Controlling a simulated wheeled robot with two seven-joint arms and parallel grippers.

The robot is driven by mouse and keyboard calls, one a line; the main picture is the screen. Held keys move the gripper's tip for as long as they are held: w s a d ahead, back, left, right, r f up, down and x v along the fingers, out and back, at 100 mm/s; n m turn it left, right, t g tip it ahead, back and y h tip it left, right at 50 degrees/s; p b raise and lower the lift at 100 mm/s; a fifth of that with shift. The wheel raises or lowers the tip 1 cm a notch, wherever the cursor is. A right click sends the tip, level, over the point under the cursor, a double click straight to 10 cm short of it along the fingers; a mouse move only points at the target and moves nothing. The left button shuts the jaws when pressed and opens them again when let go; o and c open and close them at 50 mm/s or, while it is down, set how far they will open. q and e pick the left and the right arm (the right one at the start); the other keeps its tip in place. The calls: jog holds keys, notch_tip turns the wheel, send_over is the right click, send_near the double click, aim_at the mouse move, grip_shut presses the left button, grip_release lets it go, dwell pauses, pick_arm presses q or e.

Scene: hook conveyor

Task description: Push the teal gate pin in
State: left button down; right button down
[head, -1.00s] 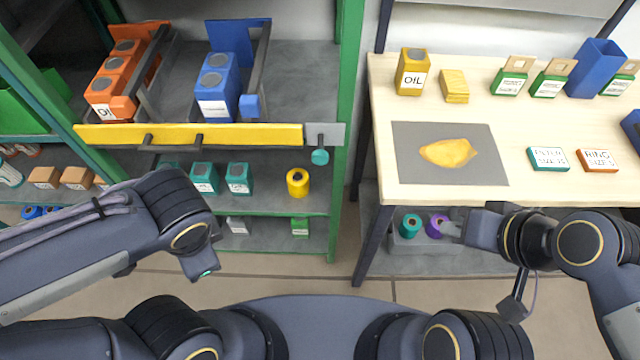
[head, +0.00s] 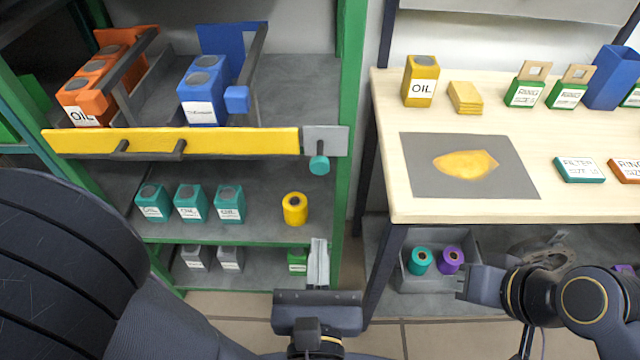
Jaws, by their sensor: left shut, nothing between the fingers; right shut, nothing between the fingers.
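The teal gate pin (head: 319,166) sticks out below a grey plate (head: 326,140) at the right end of the yellow gate bar (head: 220,141) on the green shelf. My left gripper (head: 318,250) points up the picture, shut and empty. Its fingertips appear below the pin in the picture, apart from it. My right gripper (head: 462,287) is at the lower right, in front of the low shelf under the table, shut and empty.
Orange boxes (head: 85,95) and blue boxes (head: 203,88) stand behind the gate bar. Teal boxes (head: 190,203) and a yellow roll (head: 295,209) stand on the shelf below. The wooden table (head: 400,205) is at the right, with a dark table leg near my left gripper.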

aim_at(320, 169)
pick_arm(q)
jog(key=shift+w, duration=0.1)
jog(key=w, duration=1.4)
pick_arm(e)
jog(key=shift+r, duration=0.3)
